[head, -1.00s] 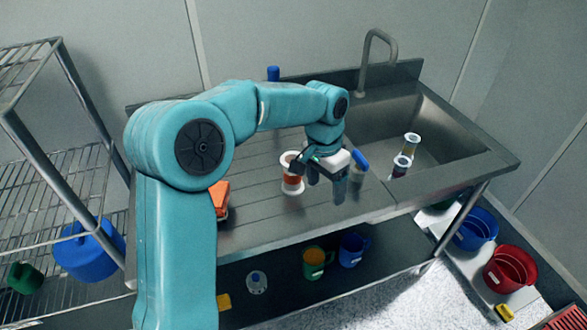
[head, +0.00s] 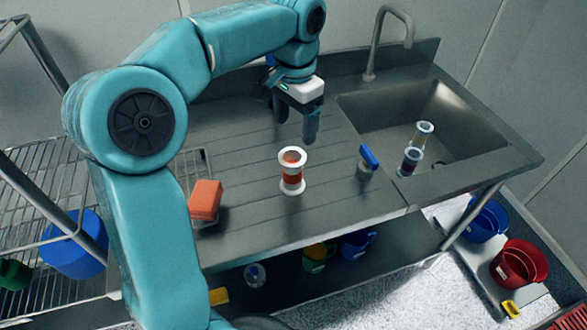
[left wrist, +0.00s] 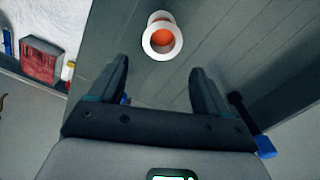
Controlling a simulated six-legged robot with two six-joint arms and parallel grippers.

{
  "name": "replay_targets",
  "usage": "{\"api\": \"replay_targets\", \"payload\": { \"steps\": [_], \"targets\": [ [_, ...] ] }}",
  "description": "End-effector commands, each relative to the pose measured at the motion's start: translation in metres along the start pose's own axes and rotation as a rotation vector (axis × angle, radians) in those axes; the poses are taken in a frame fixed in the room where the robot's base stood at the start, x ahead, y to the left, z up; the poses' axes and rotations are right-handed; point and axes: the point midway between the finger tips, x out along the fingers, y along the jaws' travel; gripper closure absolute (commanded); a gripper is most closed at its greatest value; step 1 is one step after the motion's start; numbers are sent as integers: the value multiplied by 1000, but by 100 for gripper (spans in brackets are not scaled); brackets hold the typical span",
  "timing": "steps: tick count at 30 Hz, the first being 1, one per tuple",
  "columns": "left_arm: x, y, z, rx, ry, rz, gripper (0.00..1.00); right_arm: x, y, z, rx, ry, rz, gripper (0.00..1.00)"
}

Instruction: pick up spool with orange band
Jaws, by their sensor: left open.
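The spool with the orange band (head: 292,171) stands upright on the steel counter, its white flanges at top and bottom. In the left wrist view the spool (left wrist: 162,38) shows beyond the fingertips, roughly centred between them, with orange inside its white rim. My left gripper (head: 294,124) is open and empty, above the counter and behind the spool, apart from it. In the left wrist view its two fingers (left wrist: 158,70) are spread wide with nothing between them. My right gripper is not in view.
A blue-handled tool (head: 368,160) stands right of the spool. An orange block (head: 205,200) lies to the left. A faucet (head: 376,40) rises behind. The counter around the spool is clear.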

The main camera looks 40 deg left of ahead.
Motion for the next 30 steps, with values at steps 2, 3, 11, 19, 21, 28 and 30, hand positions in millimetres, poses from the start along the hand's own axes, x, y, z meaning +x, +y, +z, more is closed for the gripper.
{"api": "replay_targets", "payload": {
  "steps": [2,3,11,19,21,28,30],
  "targets": [
    [24,1,2,0,-5,2,23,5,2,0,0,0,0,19],
    [33,1,2,-1,-6,1,23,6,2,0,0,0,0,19],
    [72,2,1,-1,-2,1,23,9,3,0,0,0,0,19],
    [103,-2,5,-2,-5,1,23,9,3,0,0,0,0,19],
    [114,-2,4,0,-4,1,23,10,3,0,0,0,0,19],
    [127,-3,3,-1,0,1,23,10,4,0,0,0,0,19],
    [126,-3,3,-1,0,1,23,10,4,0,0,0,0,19]
  ]
}}
